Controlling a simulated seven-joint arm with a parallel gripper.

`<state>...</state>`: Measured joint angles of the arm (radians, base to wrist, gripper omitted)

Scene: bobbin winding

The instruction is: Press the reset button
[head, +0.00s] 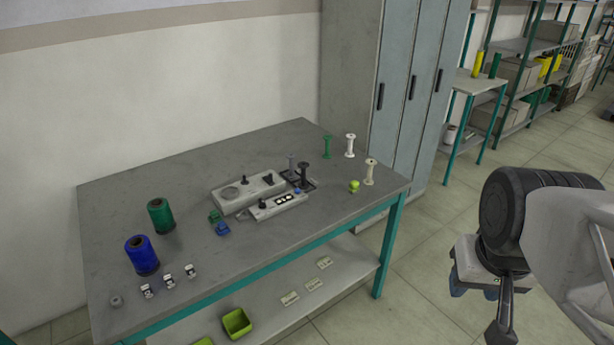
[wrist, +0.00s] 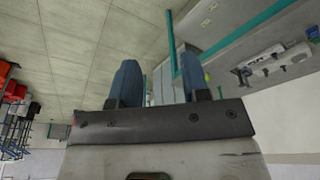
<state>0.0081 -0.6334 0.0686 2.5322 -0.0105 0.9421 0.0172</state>
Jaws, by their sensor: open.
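The grey winding machine (head: 240,194) stands near the middle of the table, with a smaller control box (head: 262,211) along its front. The box carries a dark knob, several light square keys or displays and a small blue spot at its right end. I cannot tell which part is the reset button. My gripper (wrist: 159,84) is open and empty, its two blue fingers apart. In the head view my gripper (head: 471,291) hangs off the table's right side, well away from the machine. The machine also shows sideways at the right of the wrist view (wrist: 278,62).
A green spool (head: 161,216) and a blue spool (head: 142,256) stand at the table's left. Several bobbins, including a green one (head: 327,147) and a white one (head: 350,146), stand at the right, near a lime ball (head: 354,186). Lockers (head: 400,95) stand behind the table's right end.

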